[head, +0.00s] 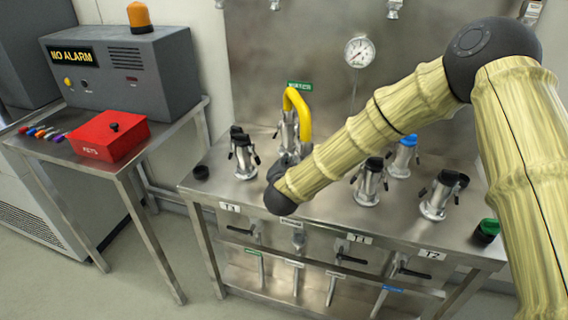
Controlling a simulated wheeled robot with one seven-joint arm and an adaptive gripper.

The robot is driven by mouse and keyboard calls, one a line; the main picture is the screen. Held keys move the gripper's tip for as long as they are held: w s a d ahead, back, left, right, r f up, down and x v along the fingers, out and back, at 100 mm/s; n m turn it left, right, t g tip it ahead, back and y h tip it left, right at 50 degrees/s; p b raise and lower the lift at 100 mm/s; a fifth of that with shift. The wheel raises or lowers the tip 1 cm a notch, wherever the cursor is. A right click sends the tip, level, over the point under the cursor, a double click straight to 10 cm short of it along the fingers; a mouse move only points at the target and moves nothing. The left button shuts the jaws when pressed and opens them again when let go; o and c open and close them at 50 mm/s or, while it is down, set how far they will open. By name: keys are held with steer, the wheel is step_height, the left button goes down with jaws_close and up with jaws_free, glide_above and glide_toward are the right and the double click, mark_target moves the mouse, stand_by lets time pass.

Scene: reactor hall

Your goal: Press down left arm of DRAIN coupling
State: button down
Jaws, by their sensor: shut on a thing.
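A silver coupling (288,133) with a curved yellow hose (299,106) on top stands upright at the back of the steel bench. I cannot read a DRAIN label on it. My gripper (281,166) is small and dark, at the lower front of this coupling, partly hidden by my own wrist. It looks shut on an arm of that coupling, but the wrist hides the contact and I cannot tell how far down the arm is.
Other silver couplings with dark caps stand at left (243,158) and right (369,184), one blue-capped (403,157). The steel bench (222,187) carries T1, T2 and T3 labels. A red KEYS box (109,137) sits on the left side table. A gauge (358,52) is behind.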

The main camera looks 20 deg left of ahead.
steer(key=c, duration=1.6)
jaws_free()
steer(key=shift+f, duration=0.1)
